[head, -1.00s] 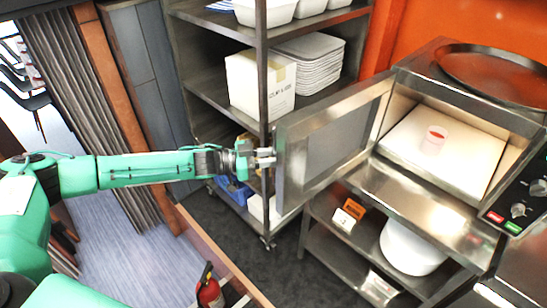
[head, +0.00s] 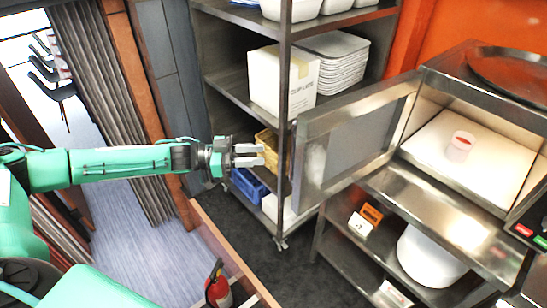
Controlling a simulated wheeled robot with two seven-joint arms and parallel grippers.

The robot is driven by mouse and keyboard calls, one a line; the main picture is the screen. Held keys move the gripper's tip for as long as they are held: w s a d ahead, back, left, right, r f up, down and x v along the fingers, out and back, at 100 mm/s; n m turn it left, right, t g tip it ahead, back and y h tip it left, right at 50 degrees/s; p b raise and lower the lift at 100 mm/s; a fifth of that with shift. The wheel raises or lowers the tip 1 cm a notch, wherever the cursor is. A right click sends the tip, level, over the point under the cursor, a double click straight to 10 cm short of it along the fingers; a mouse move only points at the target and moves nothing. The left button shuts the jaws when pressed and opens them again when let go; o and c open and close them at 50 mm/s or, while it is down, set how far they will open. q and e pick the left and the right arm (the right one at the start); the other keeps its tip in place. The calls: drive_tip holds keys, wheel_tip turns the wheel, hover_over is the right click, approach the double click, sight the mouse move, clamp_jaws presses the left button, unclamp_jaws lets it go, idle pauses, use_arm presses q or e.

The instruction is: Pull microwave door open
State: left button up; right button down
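The microwave (head: 512,118) stands at the right on a steel stand. Its door (head: 350,148) is swung wide open toward the left, and the white-floored inside shows. My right gripper does not show.
A metal rack (head: 284,100) with a white box (head: 283,82) and stacked trays stands behind my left gripper. A round tray (head: 512,75) lies on the microwave. A white pot (head: 428,258) is on the stand's lower shelf. A fire extinguisher (head: 218,288) is at the bottom.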

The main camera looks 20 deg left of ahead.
use_arm(q)
drive_tip(key=shift+v, duration=1.45)
